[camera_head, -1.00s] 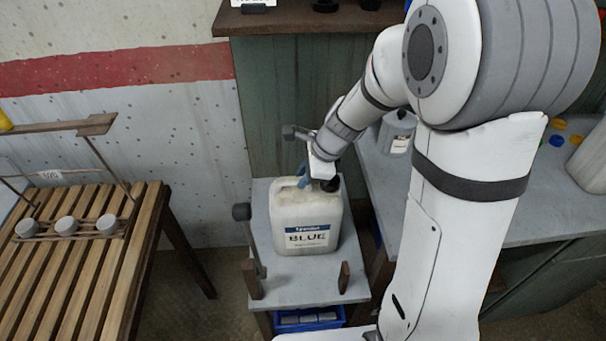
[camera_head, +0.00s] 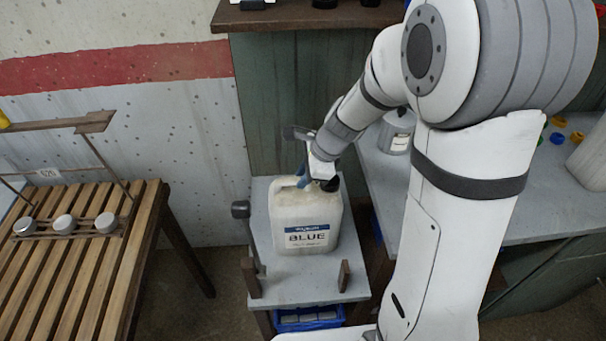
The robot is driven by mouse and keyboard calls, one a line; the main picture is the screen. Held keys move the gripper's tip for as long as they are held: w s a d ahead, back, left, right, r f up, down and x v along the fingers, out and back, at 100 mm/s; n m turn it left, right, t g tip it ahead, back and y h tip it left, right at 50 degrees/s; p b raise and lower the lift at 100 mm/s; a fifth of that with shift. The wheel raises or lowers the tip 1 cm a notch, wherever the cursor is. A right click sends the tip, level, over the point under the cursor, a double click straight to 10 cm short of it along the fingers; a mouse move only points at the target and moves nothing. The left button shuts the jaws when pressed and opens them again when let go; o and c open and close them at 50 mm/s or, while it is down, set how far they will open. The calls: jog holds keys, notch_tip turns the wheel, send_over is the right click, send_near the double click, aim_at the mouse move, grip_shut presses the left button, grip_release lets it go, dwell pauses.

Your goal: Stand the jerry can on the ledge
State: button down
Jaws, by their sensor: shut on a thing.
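The jerry can (camera_head: 306,217) is white with a blue band and the word "BLUE" on its label. It is upright on or just over a small grey stand (camera_head: 310,285) in the middle of the view; I cannot tell whether its base touches. My gripper (camera_head: 306,178) is shut on the can's handle at the top, and the fingers are partly hidden by the wrist and the can. A dark brown ledge (camera_head: 300,17) runs along the top of the view, above the green panel. It may be the task's ledge.
A slatted wooden table (camera_head: 80,260) with several grey round pieces stands at left. A grey counter (camera_head: 520,200) at right holds a grey container (camera_head: 397,135) and coloured caps. Posts (camera_head: 344,276) rise at the stand's front edge. A blue crate (camera_head: 308,318) sits below.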

jog(key=c, duration=1.2)
grip_release()
jog(key=shift+c, duration=0.2)
jog(key=shift+f, duration=0.15)
jog(key=v, duration=0.8)
jog(key=s+d+r+n+h, duration=0.2)
jog(key=s+d+n, duration=0.1)
jog(key=s+n, duration=0.5)
jog(key=s+d+r+n+h+p, duration=0.1)
jog(key=s+d+n, duration=0.3)
jog(key=s+n, duration=0.4)
jog(key=shift+s+r+n+h, duration=0.4)
jog(key=shift+r+n+h, duration=0.35)
jog(key=shift+n+h, duration=0.05)
